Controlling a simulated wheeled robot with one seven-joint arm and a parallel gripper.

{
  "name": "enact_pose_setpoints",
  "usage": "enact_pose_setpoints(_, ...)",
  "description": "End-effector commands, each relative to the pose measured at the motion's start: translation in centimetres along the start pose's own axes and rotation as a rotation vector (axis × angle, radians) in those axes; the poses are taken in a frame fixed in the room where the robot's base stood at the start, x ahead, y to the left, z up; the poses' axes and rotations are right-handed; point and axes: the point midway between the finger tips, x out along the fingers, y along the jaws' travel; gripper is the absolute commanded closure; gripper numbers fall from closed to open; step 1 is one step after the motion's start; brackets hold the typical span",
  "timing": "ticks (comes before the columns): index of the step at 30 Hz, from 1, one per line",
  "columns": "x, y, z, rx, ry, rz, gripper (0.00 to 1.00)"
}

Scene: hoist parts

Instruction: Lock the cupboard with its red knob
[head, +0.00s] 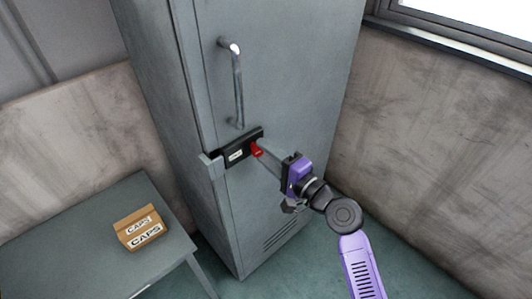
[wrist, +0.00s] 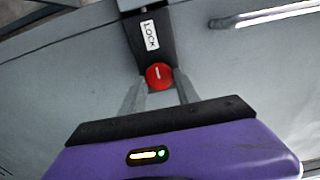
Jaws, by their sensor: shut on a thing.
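A tall grey cupboard (head: 290,100) stands in the middle of the head view with its door closed. A black lock plate (head: 238,150) with a white label sits at the door's left edge. In the wrist view the plate's label (wrist: 150,35) reads LOCK. A red knob (head: 257,150) is at the plate's right end. The red knob also shows in the wrist view (wrist: 159,76), with a white line on its face. My gripper (wrist: 160,88) is shut on the red knob, with one grey finger on each side of it. The fingertips are partly hidden by the knob.
A chrome handle (head: 238,85) stands out from the door just above the lock plate. A grey table (head: 85,230) at the left bears a cardboard box (head: 141,228) marked CAPS. A wall and a window are at the right.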

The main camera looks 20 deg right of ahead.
Motion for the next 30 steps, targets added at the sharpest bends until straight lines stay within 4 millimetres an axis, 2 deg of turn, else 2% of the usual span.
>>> enact_pose_setpoints(2, 0.0, 0.1, 0.0, 0.002, 0.001, 0.002, 1.0)
enact_pose_setpoints(3, 0.0, 0.1, 0.0, 0.002, 0.001, 0.002, 0.6)
enact_pose_setpoints(6, 0.0, 0.1, 0.0, 0.001, 0.001, 0.001, 0.43)
enact_pose_setpoints(17, -0.4, 0.1, -0.1, 0.0, 0.001, 0.001, 0.43)
enact_pose_setpoints(30, -6.7, 0.3, -0.1, 0.001, 0.002, 0.001, 0.43)
